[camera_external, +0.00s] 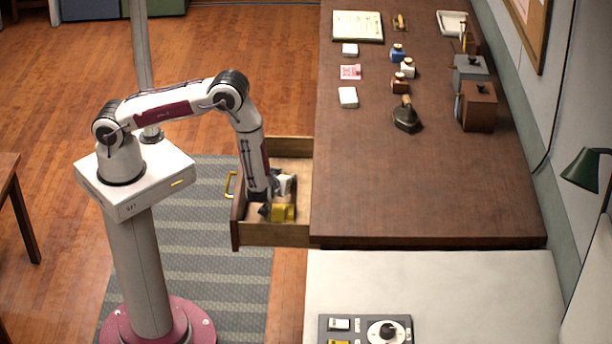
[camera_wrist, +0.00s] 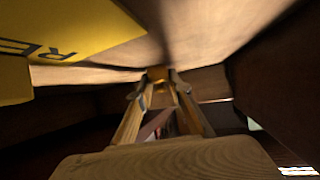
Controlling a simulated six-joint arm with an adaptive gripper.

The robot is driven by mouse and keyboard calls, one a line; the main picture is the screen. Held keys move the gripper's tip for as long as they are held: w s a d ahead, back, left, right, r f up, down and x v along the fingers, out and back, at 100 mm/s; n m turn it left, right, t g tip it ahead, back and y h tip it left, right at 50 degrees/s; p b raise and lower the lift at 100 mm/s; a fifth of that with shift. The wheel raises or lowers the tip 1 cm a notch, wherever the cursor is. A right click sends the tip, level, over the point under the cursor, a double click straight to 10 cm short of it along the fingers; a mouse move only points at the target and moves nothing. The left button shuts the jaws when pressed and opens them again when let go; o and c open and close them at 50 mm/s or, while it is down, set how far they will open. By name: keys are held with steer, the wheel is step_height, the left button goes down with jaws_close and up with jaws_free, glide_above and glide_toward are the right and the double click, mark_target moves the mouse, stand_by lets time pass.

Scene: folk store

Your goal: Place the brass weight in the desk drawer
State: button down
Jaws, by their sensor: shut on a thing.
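The desk drawer (camera_external: 272,236) is pulled open from the left side of the dark wooden desk (camera_external: 430,190), with its brass handle (camera_external: 230,184) facing left. My gripper (camera_external: 266,210) points down inside the open drawer. In the wrist view my gripper (camera_wrist: 158,88) has its fingertips closed on a small brass-coloured piece, the brass weight (camera_wrist: 158,74). The weight is mostly hidden by the fingers and is not clear in the external view. I cannot tell whether it touches the drawer floor.
A yellow lettered object (camera_external: 284,213) lies in the drawer close to my gripper; it fills the upper left of the wrist view (camera_wrist: 60,40). The drawer walls are close around. Ink bottles (camera_external: 397,53), a dark stamp-like tool (camera_external: 406,116) and boxes stand farther back on the desk.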

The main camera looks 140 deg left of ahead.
steer(key=c, duration=1.8)
jaws_free()
steer(key=shift+c, duration=0.2)
steer(key=shift+r, duration=0.15)
steer(key=shift+v, duration=3.75)
steer(key=shift+w, duration=0.1)
